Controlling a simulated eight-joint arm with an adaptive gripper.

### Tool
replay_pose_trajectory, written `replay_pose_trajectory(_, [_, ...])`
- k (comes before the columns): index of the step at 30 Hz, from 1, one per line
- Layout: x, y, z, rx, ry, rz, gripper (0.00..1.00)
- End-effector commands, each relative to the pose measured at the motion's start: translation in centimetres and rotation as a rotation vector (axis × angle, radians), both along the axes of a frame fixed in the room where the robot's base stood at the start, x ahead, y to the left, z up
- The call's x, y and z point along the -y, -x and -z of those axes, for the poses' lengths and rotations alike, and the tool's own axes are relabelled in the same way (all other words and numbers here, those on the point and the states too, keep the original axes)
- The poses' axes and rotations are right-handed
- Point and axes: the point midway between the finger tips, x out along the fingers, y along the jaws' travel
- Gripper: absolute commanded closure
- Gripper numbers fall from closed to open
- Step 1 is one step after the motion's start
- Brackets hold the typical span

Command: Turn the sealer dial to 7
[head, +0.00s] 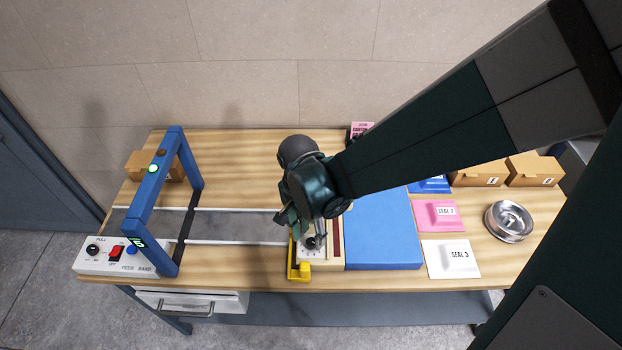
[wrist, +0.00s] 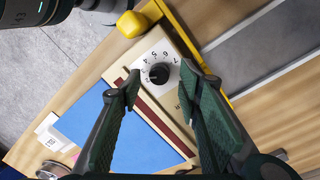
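The sealer dial is a black knob (wrist: 158,73) on a white numbered plate (wrist: 153,58), set in the cream panel of the sealer (wrist: 178,45). Several digits show on the plate; I cannot tell which one the knob points to. In the head view the knob (head: 312,242) is partly hidden by my gripper. My gripper (wrist: 162,82) is open, with one finger on each side of the knob in the wrist view. Its fingers look apart from the knob, and nothing is held. In the head view my gripper (head: 300,226) is over the panel.
A yellow lever (head: 298,272) stands at the panel's left edge. A blue pad (head: 382,235) lies to the right, then pink (head: 438,215) and white (head: 452,258) packets and a metal bowl (head: 509,221). A blue frame (head: 150,205) and control box (head: 120,259) stand left.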

Motion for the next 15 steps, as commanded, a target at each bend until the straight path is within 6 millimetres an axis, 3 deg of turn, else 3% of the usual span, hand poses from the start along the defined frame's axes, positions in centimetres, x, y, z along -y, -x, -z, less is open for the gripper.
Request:
replay_pose_trajectory(6, [0.1, 0.1, 1.4, 0.000, 0.000, 0.000, 0.65])
replay_pose_trajectory(15, [0.2, 0.2, 1.8, 0.000, 0.000, 0.000, 0.65])
